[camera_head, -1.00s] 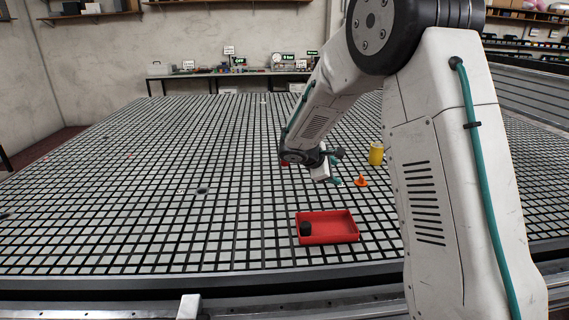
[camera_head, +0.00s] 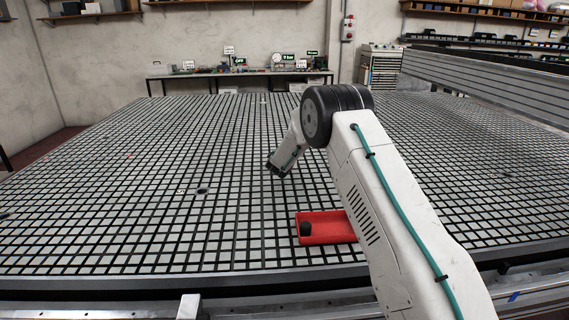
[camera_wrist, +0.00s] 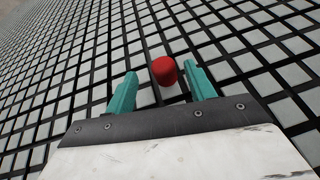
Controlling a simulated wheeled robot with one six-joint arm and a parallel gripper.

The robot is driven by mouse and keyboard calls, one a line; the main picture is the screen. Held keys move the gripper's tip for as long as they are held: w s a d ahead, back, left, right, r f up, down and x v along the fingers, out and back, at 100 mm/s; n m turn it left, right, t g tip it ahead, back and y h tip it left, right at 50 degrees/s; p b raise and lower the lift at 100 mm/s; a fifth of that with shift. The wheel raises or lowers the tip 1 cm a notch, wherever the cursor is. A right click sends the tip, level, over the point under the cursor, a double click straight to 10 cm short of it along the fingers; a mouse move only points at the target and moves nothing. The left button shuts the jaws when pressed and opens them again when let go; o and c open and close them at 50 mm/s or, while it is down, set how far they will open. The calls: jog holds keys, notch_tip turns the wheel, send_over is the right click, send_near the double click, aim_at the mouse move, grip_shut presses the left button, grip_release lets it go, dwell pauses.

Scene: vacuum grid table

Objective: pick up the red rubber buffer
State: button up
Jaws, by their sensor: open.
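The red rubber buffer (camera_wrist: 165,71) is a short red cylinder with a domed top, standing on the grid table in the wrist view. My gripper (camera_wrist: 161,85) is open with two teal fingers. The buffer shows between and slightly beyond the fingertips, closer to the right finger. I cannot tell whether it touches that finger. In the head view, my arm reaches down over the table, and the fingers and the buffer are hidden behind it.
The grid table (camera_head: 130,190) is largely clear to the left. A bench (camera_head: 240,75) stands along the back wall.

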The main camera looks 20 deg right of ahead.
jog(key=x, duration=0.4)
jog(key=shift+d+f, duration=0.25)
jog(key=shift+c, duration=0.3)
jog(key=c, duration=1)
jog(key=shift+o, duration=0.2)
jog(key=shift+r, duration=0.1)
